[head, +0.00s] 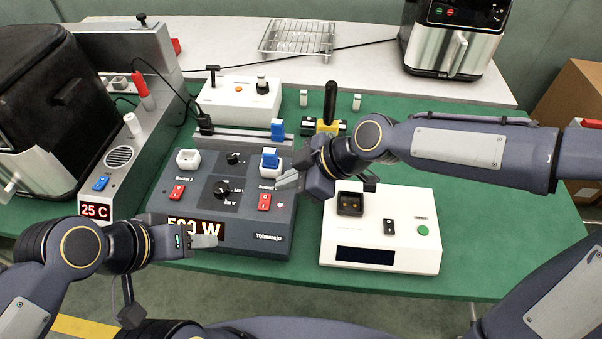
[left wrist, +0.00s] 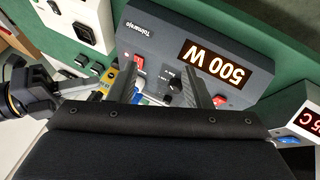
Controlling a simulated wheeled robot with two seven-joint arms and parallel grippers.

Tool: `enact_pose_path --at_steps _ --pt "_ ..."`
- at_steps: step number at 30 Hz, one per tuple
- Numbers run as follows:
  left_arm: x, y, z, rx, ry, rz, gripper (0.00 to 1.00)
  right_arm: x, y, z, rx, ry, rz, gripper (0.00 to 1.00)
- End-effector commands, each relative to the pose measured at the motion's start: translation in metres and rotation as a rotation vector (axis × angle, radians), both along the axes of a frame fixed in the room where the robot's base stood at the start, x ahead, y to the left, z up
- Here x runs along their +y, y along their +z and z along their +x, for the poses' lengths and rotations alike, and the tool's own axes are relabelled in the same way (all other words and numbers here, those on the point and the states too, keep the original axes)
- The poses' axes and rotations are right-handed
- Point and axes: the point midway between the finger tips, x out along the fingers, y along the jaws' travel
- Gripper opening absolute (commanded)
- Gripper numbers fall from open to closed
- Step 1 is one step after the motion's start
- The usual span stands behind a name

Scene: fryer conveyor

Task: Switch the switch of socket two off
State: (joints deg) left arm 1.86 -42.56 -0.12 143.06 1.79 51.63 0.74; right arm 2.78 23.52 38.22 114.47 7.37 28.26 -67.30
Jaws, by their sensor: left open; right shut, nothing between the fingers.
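The dark grey power box (head: 240,238) stands on the green table and its display reads 500 W. It has a left red switch (head: 177,192) below an empty white socket (head: 188,160) and a right red switch (head: 264,202) below a socket with a blue plug (head: 270,158). The socket labels are too small to read surely. I cannot tell which way either switch is tipped. My right gripper (head: 284,183) is shut and empty, just above the right switch. My left gripper (head: 212,236) is open and empty over the box's front; the left wrist view shows its fingers (left wrist: 165,82) apart.
A white box (head: 380,235) with a dark switch and green button stands to the right. A grey unit reading 25 C (head: 94,210) is at the left. Behind are a white box with an orange button (head: 240,98), a wire rack (head: 297,38) and an air fryer (head: 455,45).

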Motion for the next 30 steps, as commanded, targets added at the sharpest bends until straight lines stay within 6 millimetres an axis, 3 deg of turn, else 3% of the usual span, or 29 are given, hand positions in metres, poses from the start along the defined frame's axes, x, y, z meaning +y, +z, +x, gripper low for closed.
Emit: enact_pose_path --at_steps 6,18,22,25,28,30 --pt "0.000 -0.002 0.000 0.000 0.000 0.000 0.45 -0.022 0.022 -0.002 -0.001 -0.004 0.000 0.00" --pt "0.000 -0.002 0.000 -0.001 0.000 0.000 0.45 -0.026 0.026 -0.004 0.000 0.000 0.001 0.00" --pt "0.000 -0.001 0.002 -0.002 -0.020 0.009 0.28 -0.030 0.025 -0.005 0.006 -0.017 -0.010 0.00" --pt "0.000 0.005 0.009 -0.005 -0.097 0.040 0.14 -0.046 0.023 -0.007 0.028 -0.081 -0.044 0.00" --pt "0.000 0.015 0.022 -0.013 -0.246 0.101 0.01 -0.075 0.018 -0.014 0.076 -0.214 -0.095 0.00" --pt "-0.001 0.023 0.035 -0.022 -0.385 0.154 0.00 -0.103 0.016 -0.021 0.120 -0.344 -0.130 0.00"
